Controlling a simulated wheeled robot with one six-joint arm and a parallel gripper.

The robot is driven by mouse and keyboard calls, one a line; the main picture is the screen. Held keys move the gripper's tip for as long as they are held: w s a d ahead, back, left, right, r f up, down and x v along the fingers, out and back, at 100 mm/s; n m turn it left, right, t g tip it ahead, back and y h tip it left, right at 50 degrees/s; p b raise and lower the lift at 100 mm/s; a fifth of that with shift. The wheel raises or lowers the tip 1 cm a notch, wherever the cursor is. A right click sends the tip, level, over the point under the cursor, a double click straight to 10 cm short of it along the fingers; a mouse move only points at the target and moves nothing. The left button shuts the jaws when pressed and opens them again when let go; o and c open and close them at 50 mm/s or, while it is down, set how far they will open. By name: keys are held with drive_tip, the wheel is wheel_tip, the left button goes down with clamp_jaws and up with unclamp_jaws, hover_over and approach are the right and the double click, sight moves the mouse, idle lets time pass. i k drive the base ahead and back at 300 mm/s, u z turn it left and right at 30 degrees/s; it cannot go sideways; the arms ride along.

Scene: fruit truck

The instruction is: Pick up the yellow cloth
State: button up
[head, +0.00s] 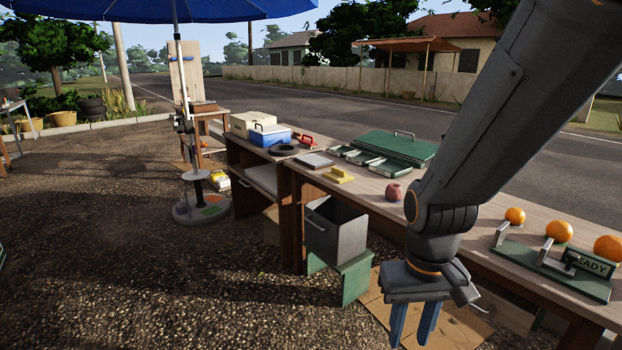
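A small yellow item (340,174), which looks like the folded cloth, lies on the wooden table (370,200) near its front edge. My gripper (413,338) points down in the lower right, in front of the table and well apart from the cloth. Its two blue fingers are spread with an empty gap between them. The fingertips are close to the picture's lower edge.
A red apple (394,191) sits right of the cloth. Green trays (372,161) and a green case (398,147) lie behind it. Oranges (559,231) stand by a green rack (550,270) at right. A grey bin (336,230) stands before the table. Open gravel lies left.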

sight(340, 176)
drive_tip(key=u, duration=0.55)
drive_tip(key=i, duration=0.95)
drive_tip(key=u, duration=0.35)
drive_tip(key=i, duration=0.95)
drive_tip(key=z, duration=1.1)
drive_tip(key=i, duration=0.9)
drive_tip(key=z, duration=1)
